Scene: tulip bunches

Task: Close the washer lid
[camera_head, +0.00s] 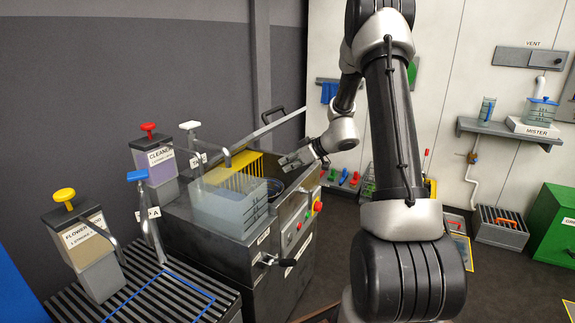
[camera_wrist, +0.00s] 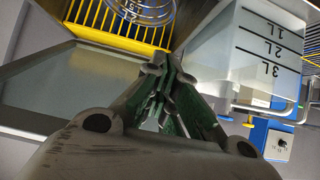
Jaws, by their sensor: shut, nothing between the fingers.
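The washer (camera_head: 283,238) is a grey metal cabinet with coloured buttons on its front, in the middle of the head view. Its top is open, with a yellow rack (camera_head: 243,160) inside. My gripper (camera_head: 287,162) is shut and empty, over the right part of the opening. In the wrist view my gripper (camera_wrist: 161,65) points toward the yellow rack (camera_wrist: 118,22). A framed grey panel (camera_wrist: 75,90) lies left of it; I cannot tell whether it is the lid.
A clear graduated container (camera_head: 228,205) stands at the washer's front left, close to my gripper in the wrist view (camera_wrist: 245,55). Pump bottles (camera_head: 155,160) and a tap (camera_head: 150,215) are to the left, by a slatted drain (camera_head: 150,295). A green cabinet (camera_head: 553,225) stands far right.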

